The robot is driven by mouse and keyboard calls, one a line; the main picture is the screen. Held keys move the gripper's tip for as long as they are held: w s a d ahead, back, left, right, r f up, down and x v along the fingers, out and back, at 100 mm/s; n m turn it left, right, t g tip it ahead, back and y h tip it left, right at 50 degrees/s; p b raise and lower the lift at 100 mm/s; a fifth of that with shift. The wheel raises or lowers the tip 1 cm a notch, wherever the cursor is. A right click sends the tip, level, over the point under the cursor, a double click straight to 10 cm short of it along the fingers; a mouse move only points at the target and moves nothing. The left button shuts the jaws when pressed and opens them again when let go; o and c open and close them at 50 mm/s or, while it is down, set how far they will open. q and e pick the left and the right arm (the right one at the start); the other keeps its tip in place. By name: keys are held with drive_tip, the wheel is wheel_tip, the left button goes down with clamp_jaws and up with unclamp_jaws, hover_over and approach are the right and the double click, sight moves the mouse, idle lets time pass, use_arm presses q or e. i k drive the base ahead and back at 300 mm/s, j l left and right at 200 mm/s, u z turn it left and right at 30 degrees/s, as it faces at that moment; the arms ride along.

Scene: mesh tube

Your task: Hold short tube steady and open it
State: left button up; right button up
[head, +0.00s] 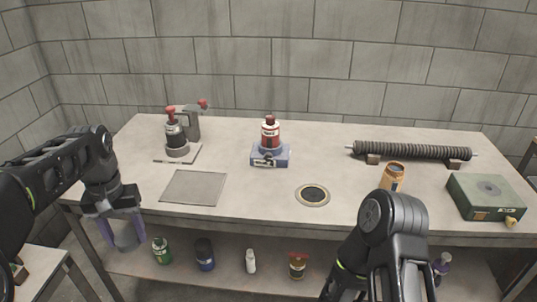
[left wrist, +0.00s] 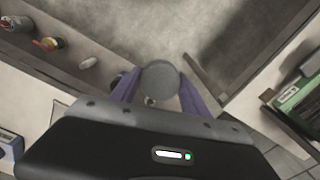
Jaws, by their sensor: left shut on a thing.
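My left gripper (head: 122,226) is in front of the table's left front corner, below the level of its top. Its purple fingers are shut on a short grey tube (head: 126,241). In the left wrist view the tube shows as a round grey end (left wrist: 160,78) between the two fingers of the gripper (left wrist: 158,88). Its far end and any cap or seam are hidden. My right arm comes in at the bottom right of the head view, and its gripper is out of sight.
The table (head: 250,200) bears a red bottle (head: 270,132) on a blue base, a dark ribbed tube (head: 412,151) on supports, an orange jar (head: 393,177) and a green case (head: 486,197). Several bottles stand on the lower shelf (head: 220,262). The table's front middle is mostly clear.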

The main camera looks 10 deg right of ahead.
sight(394, 176)
drive_tip(key=i+l, duration=0.15)
drive_tip(key=i, duration=0.35)
drive_tip(key=z, duration=1.55)
